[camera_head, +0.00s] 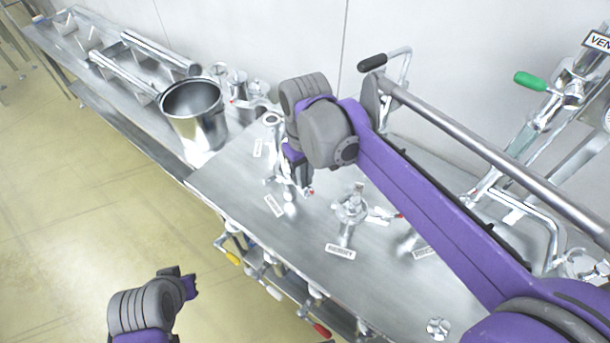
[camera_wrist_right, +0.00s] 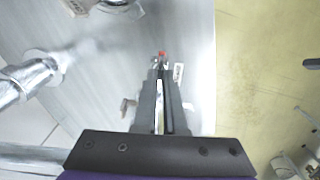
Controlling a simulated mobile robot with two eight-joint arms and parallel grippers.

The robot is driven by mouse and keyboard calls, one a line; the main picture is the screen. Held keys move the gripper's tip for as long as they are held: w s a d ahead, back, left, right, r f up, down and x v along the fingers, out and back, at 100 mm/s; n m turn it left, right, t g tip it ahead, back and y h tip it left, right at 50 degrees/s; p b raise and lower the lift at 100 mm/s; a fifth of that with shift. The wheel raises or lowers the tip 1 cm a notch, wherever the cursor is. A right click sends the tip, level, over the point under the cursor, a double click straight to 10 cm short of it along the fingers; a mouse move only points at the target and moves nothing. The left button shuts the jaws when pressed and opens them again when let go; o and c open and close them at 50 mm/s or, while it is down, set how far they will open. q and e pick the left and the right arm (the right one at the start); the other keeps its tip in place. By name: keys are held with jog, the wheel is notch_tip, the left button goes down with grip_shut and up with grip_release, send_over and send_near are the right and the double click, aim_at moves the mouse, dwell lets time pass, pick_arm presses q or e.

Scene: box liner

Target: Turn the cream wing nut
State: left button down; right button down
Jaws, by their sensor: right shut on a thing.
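My right gripper (camera_head: 300,180) points down at the metal fitting near the bench's front edge, left of the middle fitting (camera_head: 350,208). In the right wrist view its two fingers (camera_wrist_right: 161,75) lie close together, shut on a small pale part at their tips, apparently the cream wing nut. The fingers mostly hide it, and its colour is hard to make out. A red-orange spot (camera_wrist_right: 162,53) shows just beyond the tips. My left gripper (camera_head: 190,285) is over the floor at lower left, away from the bench; its jaw opening is unclear.
The steel bench (camera_head: 235,180) carries small labels and several metal fittings. A steel pot (camera_head: 193,112) stands at its left end. Pipes and a green-handled valve (camera_head: 530,81) are at the right wall. Coloured handles hang below the front edge. The floor at left is clear.

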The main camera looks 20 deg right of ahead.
jog(key=c, duration=1)
grip_release()
jog(key=shift+r, duration=0.1)
notch_tip(320, 180, up, 11)
jog(key=shift+f+p, duration=0.15)
jog(key=shift+p, duration=0.2)
